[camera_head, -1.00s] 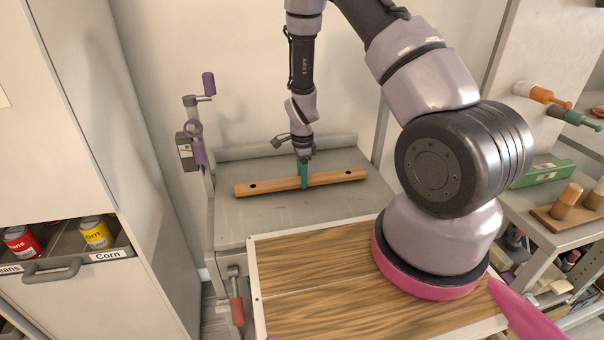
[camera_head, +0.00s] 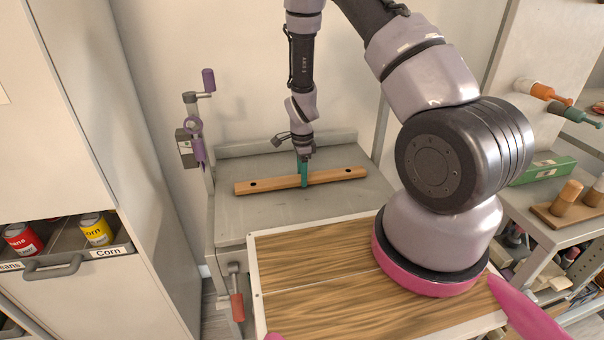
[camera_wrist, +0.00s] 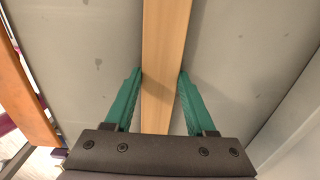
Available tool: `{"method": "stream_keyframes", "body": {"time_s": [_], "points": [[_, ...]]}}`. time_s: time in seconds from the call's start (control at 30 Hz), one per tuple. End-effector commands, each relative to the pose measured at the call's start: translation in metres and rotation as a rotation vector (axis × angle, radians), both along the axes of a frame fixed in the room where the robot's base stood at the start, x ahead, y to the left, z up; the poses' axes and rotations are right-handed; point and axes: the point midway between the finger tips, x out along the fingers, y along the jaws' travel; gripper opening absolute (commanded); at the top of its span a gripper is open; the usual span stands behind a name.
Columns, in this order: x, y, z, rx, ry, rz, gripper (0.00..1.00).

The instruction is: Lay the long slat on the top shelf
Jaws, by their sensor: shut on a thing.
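The long slat (camera_head: 270,185) is a pale wooden bar with a dark hole near each end. It lies level, left to right, over the grey metal top (camera_head: 270,212) behind the wood-grain board; I cannot tell whether it touches that surface. My gripper (camera_head: 304,177) points down at the slat's middle, its teal fingers shut across it. In the wrist view the slat (camera_wrist: 166,45) runs between the fingertips of my gripper (camera_wrist: 160,74), one on each side. I cannot tell for sure which surface is the top shelf.
A wood-grain board (camera_head: 310,262) with a white rim lies in front. A crank post (camera_head: 193,130) stands left of the grey top. A cabinet drawer with cans (camera_head: 96,230) is at left. Shelves at right hold a green box (camera_head: 545,169) and wooden pegs (camera_head: 567,198).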

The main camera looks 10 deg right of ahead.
Motion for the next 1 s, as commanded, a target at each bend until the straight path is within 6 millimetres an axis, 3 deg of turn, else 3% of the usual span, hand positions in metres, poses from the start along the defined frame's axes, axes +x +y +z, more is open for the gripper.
{"method": "stream_keyframes", "body": {"time_s": [0.23,0.27,0.33,0.73,1.0], "points": [[0.0,0.0,-0.005,0.0,0.0,-0.001,0.0],[0.0,0.0,-0.005,0.0,0.0,-0.001,0.63],[0.0,0.0,-0.005,0.0,0.0,-0.001,0.9],[0.0,0.0,0.001,0.0,-0.001,0.0,0.91],[0.001,0.001,0.049,0.001,-0.005,0.001,0.91]]}}
